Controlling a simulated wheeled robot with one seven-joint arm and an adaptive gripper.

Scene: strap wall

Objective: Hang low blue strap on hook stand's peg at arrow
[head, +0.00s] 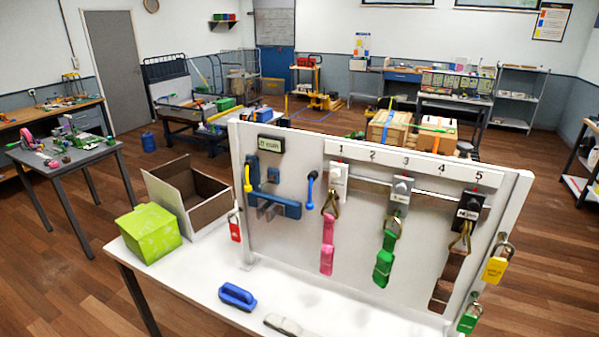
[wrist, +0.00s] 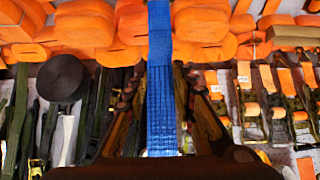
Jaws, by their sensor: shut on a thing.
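In the wrist view a blue woven strap (wrist: 160,60) hangs straight up and down through the middle of the picture, between the fingers of my gripper (wrist: 163,78). The gripper is shut on it. My gripper and the blue strap do not show in the head view. I cannot make out a hook stand with an arrow in either view.
Behind the strap, the wrist view shows bundled orange straps (wrist: 85,25), a black roll (wrist: 63,77) and dark hanging straps. The head view shows a white numbered panel (head: 290,240) with pink, green and brown straps, an open cardboard box (head: 215,205) and a green box (head: 150,232).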

